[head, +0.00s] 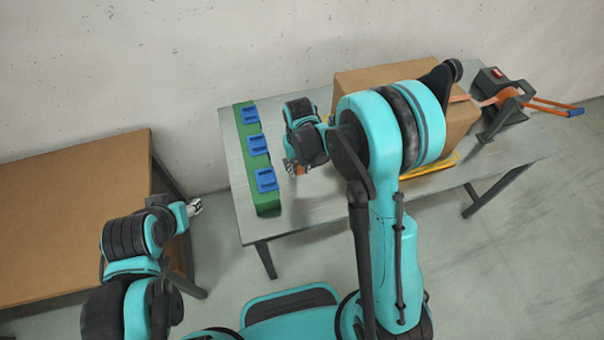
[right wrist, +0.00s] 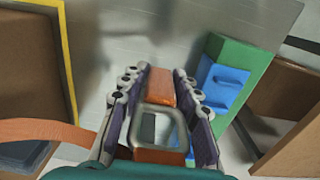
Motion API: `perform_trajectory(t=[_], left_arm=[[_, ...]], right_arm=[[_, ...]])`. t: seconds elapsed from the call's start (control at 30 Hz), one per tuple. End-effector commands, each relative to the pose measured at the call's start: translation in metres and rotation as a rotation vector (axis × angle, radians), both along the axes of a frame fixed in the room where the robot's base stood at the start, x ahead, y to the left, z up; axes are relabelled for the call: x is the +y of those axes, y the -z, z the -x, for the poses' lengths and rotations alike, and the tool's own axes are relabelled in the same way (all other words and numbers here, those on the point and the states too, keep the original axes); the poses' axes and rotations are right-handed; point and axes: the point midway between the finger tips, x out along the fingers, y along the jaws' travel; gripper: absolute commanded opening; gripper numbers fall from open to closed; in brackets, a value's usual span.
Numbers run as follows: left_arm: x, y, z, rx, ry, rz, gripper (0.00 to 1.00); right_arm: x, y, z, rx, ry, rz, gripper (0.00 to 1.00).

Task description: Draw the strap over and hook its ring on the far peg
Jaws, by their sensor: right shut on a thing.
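My right gripper (head: 297,169) is above the table, left of the cardboard box and close to the nearest blue holder. In the right wrist view its fingers (right wrist: 163,110) are shut on a grey metal ring (right wrist: 180,122) with orange strap at it. The orange strap (right wrist: 38,130) comes in from the left and passes behind the gripper's near part. In the head view the strap (head: 493,98) shows at the box's right. Three blue peg holders (head: 249,115) stand on a green rail (head: 269,210); one shows in the right wrist view (right wrist: 222,87). My left gripper (head: 194,207) is near the brown table, jaws unclear.
The cardboard box (head: 375,77) stands on the grey table (head: 310,212), inside a yellow outline (head: 430,169). A dark clamp device (head: 497,88) with orange handles (head: 545,104) is at the right end. A brown table (head: 70,210) stands left, across a floor gap.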

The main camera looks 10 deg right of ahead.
Motion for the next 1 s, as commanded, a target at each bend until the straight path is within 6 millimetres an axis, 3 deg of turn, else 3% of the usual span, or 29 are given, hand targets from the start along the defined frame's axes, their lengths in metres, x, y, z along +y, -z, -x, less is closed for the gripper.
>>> perform_trajectory(t=[0.7, 1.0], left_arm=[[0.0, 0.011, 0.0, 0.0, 0.0, 0.0, 0.45], [0.0, 0.021, 0.0, 0.0, 0.0, 0.0, 0.45]], right_arm=[[0.002, 0.004, -0.06, 0.0, 0.0, 0.0, 0.01], [0.002, 0.013, -0.07, 0.0, 0.0, 0.0, 0.01]])
